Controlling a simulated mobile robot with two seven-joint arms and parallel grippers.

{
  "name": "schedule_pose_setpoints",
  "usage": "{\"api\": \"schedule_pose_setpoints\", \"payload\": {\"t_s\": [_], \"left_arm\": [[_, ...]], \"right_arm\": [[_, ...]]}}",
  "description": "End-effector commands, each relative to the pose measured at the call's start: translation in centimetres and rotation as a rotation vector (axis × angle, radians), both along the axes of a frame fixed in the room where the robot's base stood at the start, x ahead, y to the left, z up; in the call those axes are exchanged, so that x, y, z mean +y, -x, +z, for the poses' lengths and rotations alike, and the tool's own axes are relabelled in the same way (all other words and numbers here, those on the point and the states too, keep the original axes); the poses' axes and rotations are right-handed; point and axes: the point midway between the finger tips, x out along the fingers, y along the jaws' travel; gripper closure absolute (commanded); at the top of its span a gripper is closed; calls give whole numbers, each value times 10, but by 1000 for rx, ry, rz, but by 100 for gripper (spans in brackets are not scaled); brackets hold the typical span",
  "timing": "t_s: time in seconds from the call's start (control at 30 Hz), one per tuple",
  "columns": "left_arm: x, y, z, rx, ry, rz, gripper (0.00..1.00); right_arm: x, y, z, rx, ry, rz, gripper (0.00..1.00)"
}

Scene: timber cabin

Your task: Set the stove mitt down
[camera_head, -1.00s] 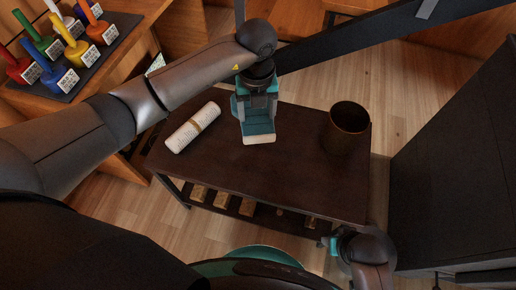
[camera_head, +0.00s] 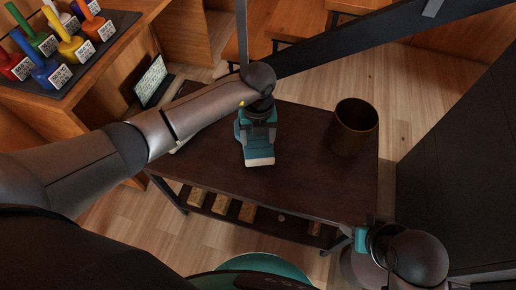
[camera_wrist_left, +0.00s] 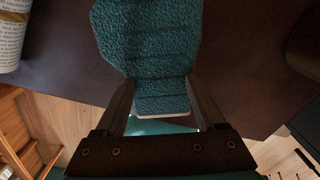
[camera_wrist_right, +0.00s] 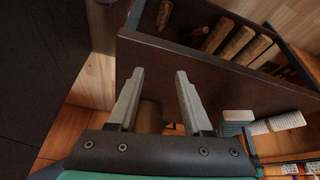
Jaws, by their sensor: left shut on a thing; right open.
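The teal quilted stove mitt (camera_head: 259,151) with a pale cuff edge is over the dark brown table (camera_head: 300,190). My left gripper (camera_head: 258,130) points down and is shut on it near the cuff. In the left wrist view the mitt (camera_wrist_left: 150,45) extends from between the fingers (camera_wrist_left: 163,105) over the tabletop. I cannot tell whether it touches the table. My right gripper (camera_head: 362,240) is by the table's near right corner. In the right wrist view its fingers (camera_wrist_right: 158,88) are apart and empty.
A dark round pot (camera_head: 351,135) stands on the table's right. A printed paper roll (camera_wrist_left: 10,38) lies on its left, mostly hidden by my left arm in the head view. Wooden pieces (camera_head: 221,204) lie on the lower shelf. The table's front middle is clear.

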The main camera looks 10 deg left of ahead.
Motion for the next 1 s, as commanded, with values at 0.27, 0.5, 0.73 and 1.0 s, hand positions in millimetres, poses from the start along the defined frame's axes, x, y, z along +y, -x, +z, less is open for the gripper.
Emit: {"api": "schedule_pose_setpoints", "payload": {"t_s": [0.27, 0.5, 0.73, 1.0], "left_arm": [[-1, 0, -25, 1, 1, -1, 87], [-1, 0, -37, 0, 1, 0, 87], [0, 0, -38, 0, 1, 0, 87], [0, 0, -41, 1, 0, -1, 27]], "right_arm": [[14, -12, 2, -112, -41, 26, 50], [28, -26, 1, -219, -85, 46, 50], [30, -28, 3, -235, -91, 49, 50], [33, -31, 2, -259, -103, 53, 50]]}}
